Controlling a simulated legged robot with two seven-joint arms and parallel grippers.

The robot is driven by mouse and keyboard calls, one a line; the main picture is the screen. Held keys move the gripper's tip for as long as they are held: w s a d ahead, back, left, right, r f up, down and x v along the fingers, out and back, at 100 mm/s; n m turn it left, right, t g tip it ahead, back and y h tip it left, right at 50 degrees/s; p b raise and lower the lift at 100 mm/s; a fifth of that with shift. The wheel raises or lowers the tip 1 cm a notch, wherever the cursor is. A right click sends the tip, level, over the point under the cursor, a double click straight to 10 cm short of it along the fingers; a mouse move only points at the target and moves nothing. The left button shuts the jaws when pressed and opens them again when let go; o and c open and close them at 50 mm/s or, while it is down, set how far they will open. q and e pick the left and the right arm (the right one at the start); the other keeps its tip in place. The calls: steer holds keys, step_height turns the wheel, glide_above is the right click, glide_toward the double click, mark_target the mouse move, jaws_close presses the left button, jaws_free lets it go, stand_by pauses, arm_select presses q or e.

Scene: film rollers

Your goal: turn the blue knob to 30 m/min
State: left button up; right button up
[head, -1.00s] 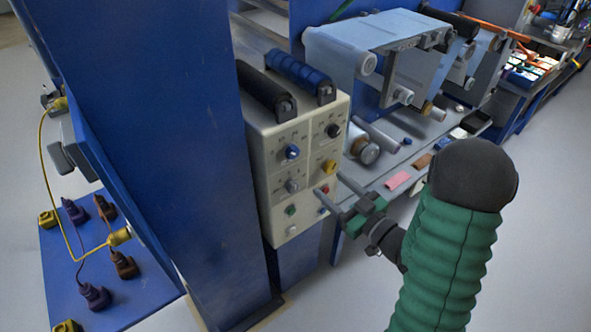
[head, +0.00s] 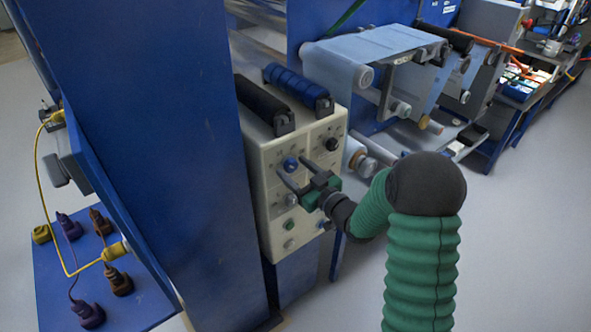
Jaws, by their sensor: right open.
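The blue knob (head: 290,163) is on the upper left of the cream control panel (head: 272,240). A black knob (head: 331,144) is to its right, and a grey knob (head: 291,200) is below it. My right gripper (head: 288,174) is open in front of the panel, its fingertips just below the blue knob and near it. I cannot tell whether they touch it. The gripper hides the yellow knob's place on the panel. The scale markings are too small to read. My left gripper is not in view.
A black handle (head: 262,103) and a blue handle (head: 298,85) sit on top of the control box. A blue column (head: 150,150) stands close on its left. Rollers with pale film (head: 380,48) are behind at the right. Open floor lies at the right.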

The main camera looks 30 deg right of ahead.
jaws_close()
